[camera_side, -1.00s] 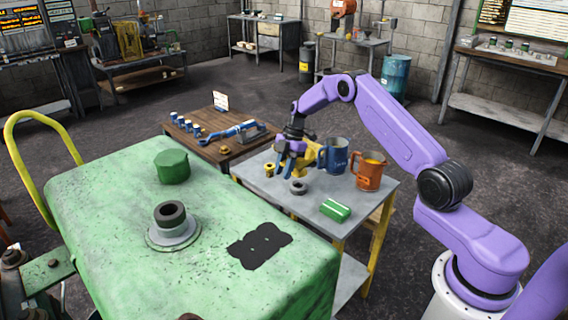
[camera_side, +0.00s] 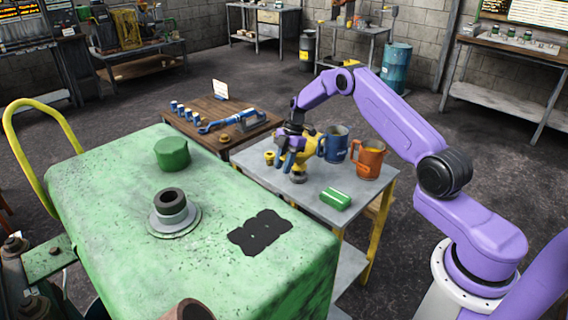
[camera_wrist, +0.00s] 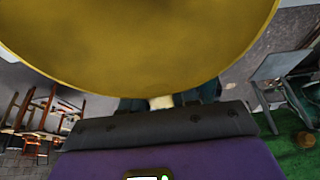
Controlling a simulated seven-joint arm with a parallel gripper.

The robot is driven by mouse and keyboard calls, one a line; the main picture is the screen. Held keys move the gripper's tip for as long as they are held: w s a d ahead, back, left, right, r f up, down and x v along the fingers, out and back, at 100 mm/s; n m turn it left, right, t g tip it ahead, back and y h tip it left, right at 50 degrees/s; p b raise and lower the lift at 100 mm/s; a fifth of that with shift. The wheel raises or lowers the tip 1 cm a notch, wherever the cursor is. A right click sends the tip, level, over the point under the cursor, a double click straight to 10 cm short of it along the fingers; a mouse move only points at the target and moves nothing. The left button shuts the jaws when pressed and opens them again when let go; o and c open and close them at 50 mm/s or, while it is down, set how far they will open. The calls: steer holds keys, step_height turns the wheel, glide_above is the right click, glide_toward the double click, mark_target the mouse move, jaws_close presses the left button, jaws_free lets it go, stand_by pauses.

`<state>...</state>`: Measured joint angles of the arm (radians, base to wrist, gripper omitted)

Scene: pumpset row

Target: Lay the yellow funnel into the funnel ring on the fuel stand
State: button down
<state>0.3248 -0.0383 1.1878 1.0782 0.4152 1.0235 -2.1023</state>
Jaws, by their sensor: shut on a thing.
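The yellow funnel (camera_side: 311,149) is held in my gripper (camera_side: 288,163) over the grey fuel stand (camera_side: 306,206). Its wide yellow body (camera_wrist: 140,50) fills the top of the wrist view, in front of the dark fingers (camera_wrist: 168,102). My gripper is shut on the funnel. A small dark grey ring (camera_side: 298,178), which looks like the funnel ring, is on the stand just below the gripper. The funnel's lower end is partly hidden by the fingers, and I cannot tell whether it touches the ring.
A blue jug (camera_side: 334,145) and an orange jug (camera_side: 368,160) stand close to the right of the funnel. A green-and-white block (camera_side: 335,199) lies near the front edge. A small yellow fitting (camera_side: 269,157) is to the left. A large green tank (camera_side: 110,205) borders the stand.

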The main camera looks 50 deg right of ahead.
steer(key=shift+f, duration=0.25)
steer(key=shift+f, duration=1.1)
steer(key=shift+f, duration=0.1)
steer(key=c, duration=0.8)
jaws_free()
steer(key=v, duration=1.7)
steer(key=shift+d+r, duration=0.1)
steer(key=shift+r, duration=0.1)
